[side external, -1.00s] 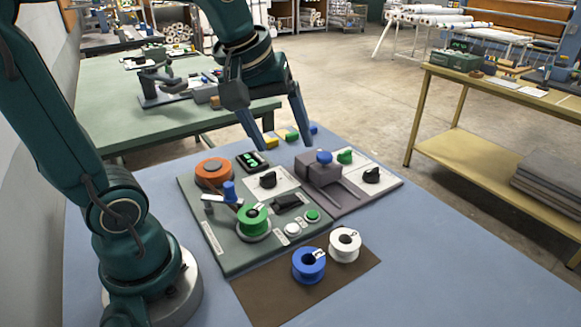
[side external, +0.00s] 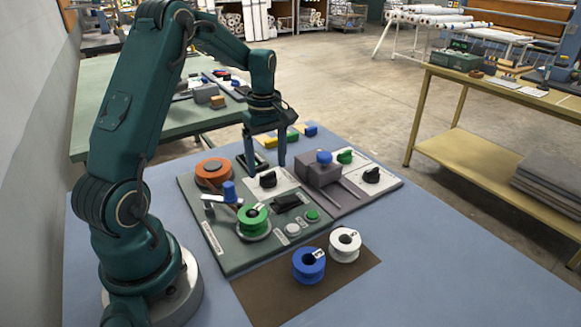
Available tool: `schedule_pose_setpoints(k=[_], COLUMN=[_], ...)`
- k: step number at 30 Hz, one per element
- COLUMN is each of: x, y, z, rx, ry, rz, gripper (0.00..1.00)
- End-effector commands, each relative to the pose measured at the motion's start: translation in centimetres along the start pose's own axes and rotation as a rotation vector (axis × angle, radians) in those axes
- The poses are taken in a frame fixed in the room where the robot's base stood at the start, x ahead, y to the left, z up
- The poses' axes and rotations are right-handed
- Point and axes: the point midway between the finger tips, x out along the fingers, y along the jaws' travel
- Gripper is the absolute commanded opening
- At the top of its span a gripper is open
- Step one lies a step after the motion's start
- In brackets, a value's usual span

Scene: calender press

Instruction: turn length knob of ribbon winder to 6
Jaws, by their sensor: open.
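The ribbon winder (side external: 228,262) is a grey-green panel on the blue table, with an orange reel (side external: 213,171) and a green spool (side external: 253,217) on it. A black knob (side external: 268,180) sits on a white dial plate (side external: 285,186) at its back right; I take it to be the length knob. Its pointer and the dial's numbers are too small to read. My gripper (side external: 266,168) is open and points down, its two fingers to either side of the knob and a little above or behind it. I cannot tell whether they touch. The small display (side external: 259,159) is partly hidden behind the fingers.
To the right stands a grey press unit (side external: 318,172) with a blue knob (side external: 324,157), a green knob (side external: 345,157) and a black knob (side external: 371,175). Blue (side external: 309,266) and white (side external: 345,245) spools stand on a brown mat (side external: 270,303). Small colored blocks lie behind.

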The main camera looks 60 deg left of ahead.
Motion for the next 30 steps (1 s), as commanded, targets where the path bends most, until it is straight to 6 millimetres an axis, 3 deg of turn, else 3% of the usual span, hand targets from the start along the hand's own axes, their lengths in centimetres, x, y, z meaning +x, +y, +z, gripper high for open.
schedule_pose_setpoints(k=[6, 14, 15, 21, 30], x=[2.0, 2.2, 2.2, 2.2, 2.2], y=[0.0, 0.0, 0.0, 0.0, 0.0], z=[0.0, 0.0, 0.0, 0.0, 0.0], rx=[0.001, 0.002, 0.002, 0.002, 0.03], ry=[0.0, 0.002, 0.002, 0.002, 0.001], rz=[-0.002, 0.001, 0.001, 0.001, 0.001], gripper=[0.81, 0.81, 0.77, 0.0, 0.0])
